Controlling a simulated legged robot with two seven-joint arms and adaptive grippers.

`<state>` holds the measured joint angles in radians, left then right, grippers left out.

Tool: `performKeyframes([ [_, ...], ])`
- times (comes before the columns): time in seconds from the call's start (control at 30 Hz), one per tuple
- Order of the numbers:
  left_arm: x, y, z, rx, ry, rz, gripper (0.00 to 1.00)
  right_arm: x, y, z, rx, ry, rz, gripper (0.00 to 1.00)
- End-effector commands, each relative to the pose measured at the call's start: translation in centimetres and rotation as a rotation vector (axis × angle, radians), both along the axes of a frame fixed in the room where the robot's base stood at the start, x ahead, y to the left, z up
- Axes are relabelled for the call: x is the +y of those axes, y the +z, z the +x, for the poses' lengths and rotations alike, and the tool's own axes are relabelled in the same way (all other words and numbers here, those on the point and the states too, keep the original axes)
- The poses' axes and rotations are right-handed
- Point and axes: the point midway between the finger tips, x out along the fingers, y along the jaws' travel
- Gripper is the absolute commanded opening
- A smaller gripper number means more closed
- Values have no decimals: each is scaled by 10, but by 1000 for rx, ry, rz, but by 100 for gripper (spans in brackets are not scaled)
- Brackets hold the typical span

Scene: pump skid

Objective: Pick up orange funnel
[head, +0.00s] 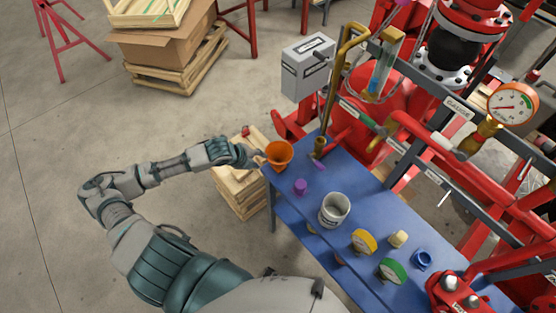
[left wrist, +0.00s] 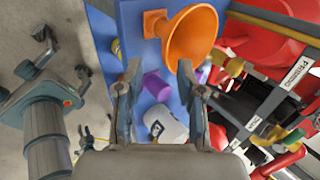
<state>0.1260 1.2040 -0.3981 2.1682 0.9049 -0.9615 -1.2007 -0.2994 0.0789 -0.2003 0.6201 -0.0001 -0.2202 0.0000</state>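The orange funnel (head: 279,153) stands at the left end of the blue table (head: 372,215). In the left wrist view the funnel (left wrist: 190,38) lies just beyond the fingertips, with its wide cone toward the right and a squarish orange part at the left. My left gripper (head: 258,157) is beside the funnel on its left in the head view. Whether a finger touches the funnel cannot be told. My right gripper does not show.
A purple object (head: 300,186), a white bucket (head: 334,210), a yellow round item (head: 363,241) and a green one (head: 392,270) share the table. A brass pipe (head: 333,85) rises behind the funnel. Wooden crates (head: 240,190) stand left of the table.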

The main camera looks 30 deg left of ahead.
Motion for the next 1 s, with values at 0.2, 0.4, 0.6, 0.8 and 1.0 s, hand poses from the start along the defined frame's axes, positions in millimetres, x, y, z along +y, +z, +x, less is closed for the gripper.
performKeyframes([
  [0.2,-11,-27,20,-1,1,0,38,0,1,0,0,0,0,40],
  [0.4,-11,-39,30,1,2,-2,38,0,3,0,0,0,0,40],
  [0.6,-13,-63,51,1,3,-3,38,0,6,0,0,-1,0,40],
  [0.8,-15,-72,57,0,1,1,38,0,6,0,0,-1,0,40],
  [1.0,-17,-72,56,-1,0,2,25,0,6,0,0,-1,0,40],
])
